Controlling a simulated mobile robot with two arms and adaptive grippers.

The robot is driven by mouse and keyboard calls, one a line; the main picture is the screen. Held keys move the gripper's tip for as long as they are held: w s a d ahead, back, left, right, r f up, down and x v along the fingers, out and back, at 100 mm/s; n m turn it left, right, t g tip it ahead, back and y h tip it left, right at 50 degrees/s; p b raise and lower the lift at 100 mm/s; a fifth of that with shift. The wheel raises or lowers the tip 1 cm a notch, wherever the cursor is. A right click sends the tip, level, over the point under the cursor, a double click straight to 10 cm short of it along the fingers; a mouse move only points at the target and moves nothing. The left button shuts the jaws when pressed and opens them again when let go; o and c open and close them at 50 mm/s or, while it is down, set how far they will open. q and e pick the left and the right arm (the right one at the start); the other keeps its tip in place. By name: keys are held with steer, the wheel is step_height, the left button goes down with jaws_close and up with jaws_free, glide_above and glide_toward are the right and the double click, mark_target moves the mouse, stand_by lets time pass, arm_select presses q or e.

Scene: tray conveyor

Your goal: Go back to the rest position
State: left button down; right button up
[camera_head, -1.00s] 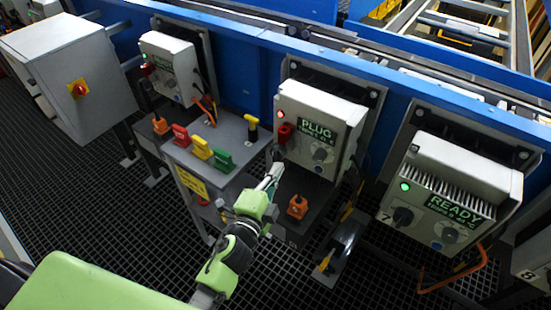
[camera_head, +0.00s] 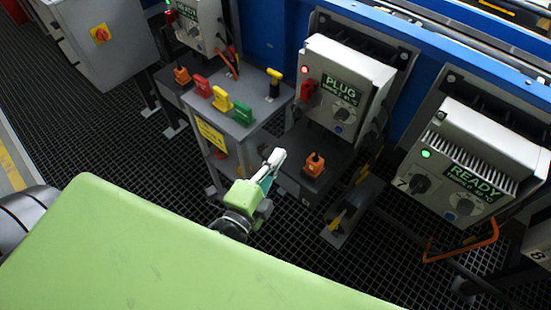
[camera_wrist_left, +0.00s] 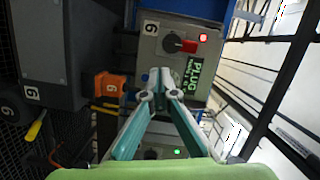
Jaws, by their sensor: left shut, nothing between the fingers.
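My left gripper (camera_head: 277,157) shows at the middle of the head view, its slim fingers together with nothing between them. It is in front of the PLUG box and appears apart from it. In the left wrist view the shut fingers (camera_wrist_left: 160,78) point toward the PLUG box (camera_wrist_left: 187,70). My right gripper is not in view.
A grey table (camera_head: 248,128) holds red, yellow and green handled pieces. An orange piece (camera_head: 314,165) sits on a dark ledge beside the gripper. The READY box (camera_head: 462,165) stands to the right, with an orange cable.

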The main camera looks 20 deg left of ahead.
arm_select(q)
steer(key=shift+s, duration=0.35)
steer(key=s+f+n+g, duration=0.3)
steer(key=s+f, duration=0.1)
steer(key=f, duration=0.8)
steer(key=s+d+f+n+g, duration=0.1)
steer(key=s+f+n+g, duration=0.2)
steer(key=f, duration=0.9)
steer(key=s+f+n+g, duration=0.2)
steer(key=s+f+g, duration=0.15)
steer(key=f, duration=0.85)
steer(key=s+a+f+n+g, duration=0.3)
steer(key=s+f, duration=0.5)
steer(key=s, duration=0.4)
steer(key=s+a+f+n+g+y, duration=0.1)
steer(key=s+a+f+g, duration=0.3)
steer(key=s+f, duration=0.4)
steer(key=s+a+n, duration=0.1)
steer(key=s, duration=0.3)
steer(key=shift+s+a+n, duration=0.15)
steer(key=shift+s+n, duration=0.1)
steer(key=shift+n, duration=0.15)
